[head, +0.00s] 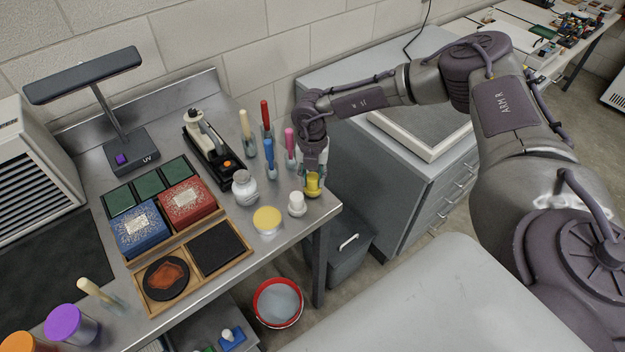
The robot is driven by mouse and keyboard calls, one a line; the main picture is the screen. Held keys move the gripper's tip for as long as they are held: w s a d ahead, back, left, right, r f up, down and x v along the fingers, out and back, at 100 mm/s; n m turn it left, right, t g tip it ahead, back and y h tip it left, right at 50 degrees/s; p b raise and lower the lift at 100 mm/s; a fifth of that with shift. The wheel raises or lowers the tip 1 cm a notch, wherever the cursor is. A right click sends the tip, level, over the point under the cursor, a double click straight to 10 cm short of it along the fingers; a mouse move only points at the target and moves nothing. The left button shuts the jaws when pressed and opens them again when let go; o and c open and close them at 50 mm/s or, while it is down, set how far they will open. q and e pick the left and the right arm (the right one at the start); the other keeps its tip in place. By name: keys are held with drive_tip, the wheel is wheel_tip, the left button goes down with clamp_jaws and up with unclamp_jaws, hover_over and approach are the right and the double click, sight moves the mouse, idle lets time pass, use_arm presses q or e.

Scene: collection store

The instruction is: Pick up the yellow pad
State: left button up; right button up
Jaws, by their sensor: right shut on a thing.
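My right gripper (314,172) points down at the right front corner of the steel bench. It is shut on a small yellow piece, which I take for the yellow pad (313,186). The fingers hide part of its top. I cannot tell whether its underside touches the bench. My left gripper is not in view.
A small white piece (297,204) and a yellow-topped jar (267,221) stand close by on the steel bench (290,236). Upright blue (269,155), pink (290,145) and red (265,115) handles stand behind. A wooden tray (240,267) lies left. A red bucket (263,317) is below.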

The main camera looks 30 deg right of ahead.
sight(315, 175)
drive_tip(key=r, duration=0.1)
drive_tip(key=r+b, duration=0.1)
drive_tip(key=r, duration=0.1)
drive_tip(key=shift+d+r+b, duration=0.3)
drive_tip(key=shift+b, duration=0.1)
drive_tip(key=s+d+r+b, duration=0.3)
drive_tip(key=d+r, duration=0.4)
drive_tip(key=d, duration=0.3)
drive_tip(key=shift+s+d, duration=0.25)
drive_tip(key=shift+s, duration=0.05)
